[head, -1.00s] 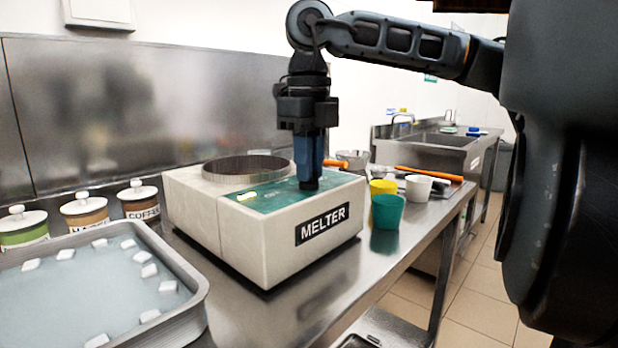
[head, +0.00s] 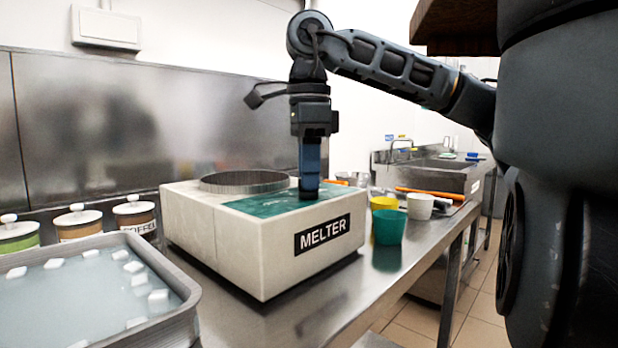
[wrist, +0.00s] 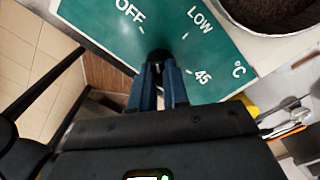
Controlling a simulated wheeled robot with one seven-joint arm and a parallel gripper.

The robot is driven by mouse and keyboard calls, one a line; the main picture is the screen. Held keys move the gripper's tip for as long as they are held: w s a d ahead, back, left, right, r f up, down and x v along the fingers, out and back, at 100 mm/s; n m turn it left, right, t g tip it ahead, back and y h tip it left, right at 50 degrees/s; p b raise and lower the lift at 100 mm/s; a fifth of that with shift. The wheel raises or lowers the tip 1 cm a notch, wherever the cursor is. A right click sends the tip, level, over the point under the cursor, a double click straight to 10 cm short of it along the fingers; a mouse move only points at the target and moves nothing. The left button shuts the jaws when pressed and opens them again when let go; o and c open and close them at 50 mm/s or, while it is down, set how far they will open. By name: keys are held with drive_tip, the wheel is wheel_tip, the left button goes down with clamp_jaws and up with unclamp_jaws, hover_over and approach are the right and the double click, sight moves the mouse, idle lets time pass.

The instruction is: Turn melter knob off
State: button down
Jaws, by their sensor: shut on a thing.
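The melter (head: 240,245) is a beige box on the steel counter, with a round metal well (head: 245,182) and a green control panel (head: 268,204) on top. In the wrist view the panel (wrist: 185,40) reads OFF, LOW and 45 °C. The melter's knob (wrist: 160,56) is black and sits between my fingertips. My gripper (wrist: 159,70) points down and is shut on the knob. In the head view my gripper (head: 309,190) stands on the panel's right part and hides the knob. The knob's pointer cannot be made out.
A tray of liquid with white cubes (head: 185,300) stands at front left, beside lidded jars (head: 134,215). Green (head: 389,227), yellow (head: 384,203) and white (head: 420,206) cups stand right of the melter. A sink (head: 440,170) is behind. The counter's front is clear.

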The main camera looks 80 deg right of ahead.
drive_tip(key=shift+n+b, duration=0.35)
drive_tip(key=shift+n, duration=1.35)
drive_tip(key=c, duration=1.1)
unclamp_jaws()
drive_tip(key=shift+r+p, duration=0.8)
drive_tip(key=shift+r, duration=3.15)
